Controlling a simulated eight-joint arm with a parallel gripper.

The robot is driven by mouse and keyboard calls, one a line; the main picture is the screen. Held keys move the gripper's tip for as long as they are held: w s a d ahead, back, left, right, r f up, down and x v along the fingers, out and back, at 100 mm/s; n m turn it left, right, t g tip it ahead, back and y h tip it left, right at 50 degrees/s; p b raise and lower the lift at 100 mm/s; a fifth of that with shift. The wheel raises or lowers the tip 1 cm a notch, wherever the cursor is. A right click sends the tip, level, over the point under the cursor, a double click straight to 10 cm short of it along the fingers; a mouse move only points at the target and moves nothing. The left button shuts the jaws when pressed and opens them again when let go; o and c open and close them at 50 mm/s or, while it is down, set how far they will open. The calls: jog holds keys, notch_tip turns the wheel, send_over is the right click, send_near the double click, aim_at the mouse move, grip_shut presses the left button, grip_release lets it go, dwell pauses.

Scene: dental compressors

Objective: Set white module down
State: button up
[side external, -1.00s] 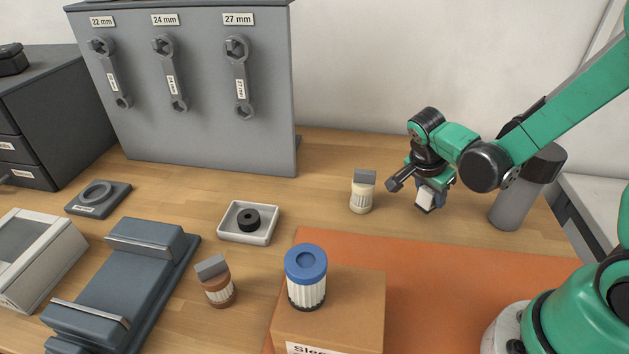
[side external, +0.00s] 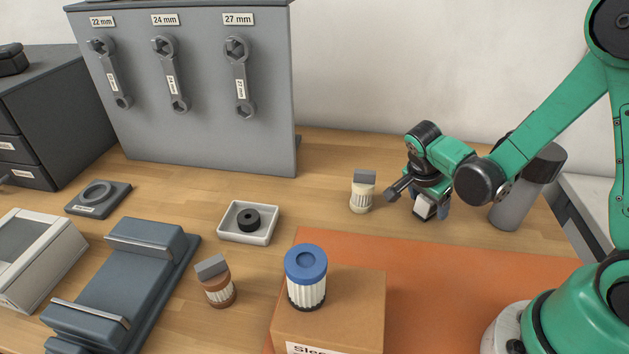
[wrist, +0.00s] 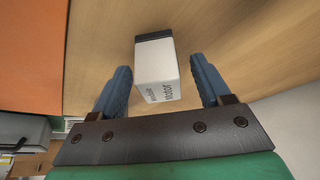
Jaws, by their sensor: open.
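The white module (wrist: 156,72) is a small white block with dark printing and a dark band at one end. In the wrist view it stands between the two blue fingers of my gripper (wrist: 161,66), with a gap on each side. My gripper is open. In the side view the white module (side external: 424,206) shows low under my gripper (side external: 430,206), over the wooden bench near the orange mat. Its underside is hidden, so its contact with the bench is hard to tell.
The orange mat (side external: 450,285) carries a cardboard box (side external: 335,320) with a blue-topped filter (side external: 306,278). A white tray (side external: 232,236) lies further left.

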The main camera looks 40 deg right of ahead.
jog(key=shift+r, duration=0.1)
jog(key=a+r+n+t+y, duration=0.2)
jog(key=a+r+n, duration=0.3)
jog(key=n, duration=0.4)
jog(key=s+a+r+n+t+y, duration=0.1)
jog(key=a+r+n+t, duration=0.3)
jog(key=r+n, duration=0.4)
jog(key=shift+a+n+t+y, duration=0.4)
jog(key=shift+n+t+y, duration=0.15)
jog(key=shift+y, duration=0.35)
jog(key=shift+s, duration=0.1)
